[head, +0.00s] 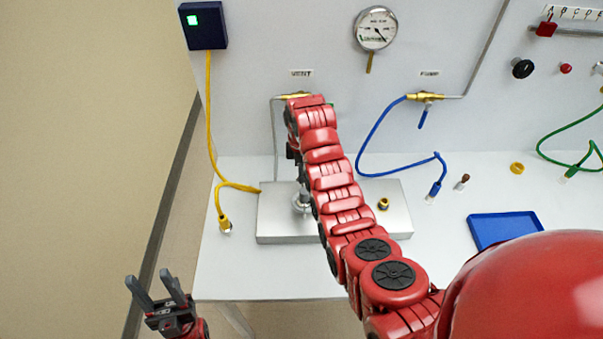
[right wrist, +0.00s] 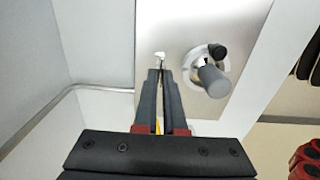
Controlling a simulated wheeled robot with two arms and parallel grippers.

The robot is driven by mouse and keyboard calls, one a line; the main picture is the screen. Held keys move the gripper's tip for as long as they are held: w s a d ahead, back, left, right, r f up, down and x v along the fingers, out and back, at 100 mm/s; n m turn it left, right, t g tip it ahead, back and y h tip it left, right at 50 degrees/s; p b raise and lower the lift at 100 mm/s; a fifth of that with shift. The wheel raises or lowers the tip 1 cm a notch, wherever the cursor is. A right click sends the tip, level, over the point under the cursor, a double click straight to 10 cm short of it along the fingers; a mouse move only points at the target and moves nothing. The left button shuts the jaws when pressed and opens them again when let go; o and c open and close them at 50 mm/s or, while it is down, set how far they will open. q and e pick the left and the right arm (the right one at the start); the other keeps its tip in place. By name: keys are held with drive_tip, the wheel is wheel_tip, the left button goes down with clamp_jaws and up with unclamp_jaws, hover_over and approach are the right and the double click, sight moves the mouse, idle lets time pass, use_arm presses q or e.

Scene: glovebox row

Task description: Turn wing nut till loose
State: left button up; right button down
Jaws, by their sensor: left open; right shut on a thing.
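My right gripper (right wrist: 161,74) is shut, its two dark fingers nearly together, at the grey metal plate (right wrist: 185,25). A small pale piece, which I take to be the wing nut (right wrist: 159,56), shows at its fingertips; its shape is mostly hidden. A grey cylinder (right wrist: 212,80) on a round flange, with a black knob (right wrist: 217,50), stands right of the fingers. In the head view my right arm crosses the plate (head: 275,225) and hides most of the gripper. My left gripper (head: 155,290) is open and empty at the lower left, off the bench.
A yellow cable (head: 209,120) hangs left of the plate, its end on the bench. A gauge (head: 376,29) and brass valves are on the wall. The bench's front left (head: 225,275) is clear.

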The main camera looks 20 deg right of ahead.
drive_tip(key=shift+s+f, duration=0.1)
drive_tip(key=shift+f, duration=0.05)
drive_tip(key=c, duration=1)
unclamp_jaws()
wheel_tip(320, 180, up, 18)
drive_tip(key=p, duration=0.9)
drive_tip(key=shift+f+p, duration=0.25)
drive_tip(key=shift+p, duration=0.05)
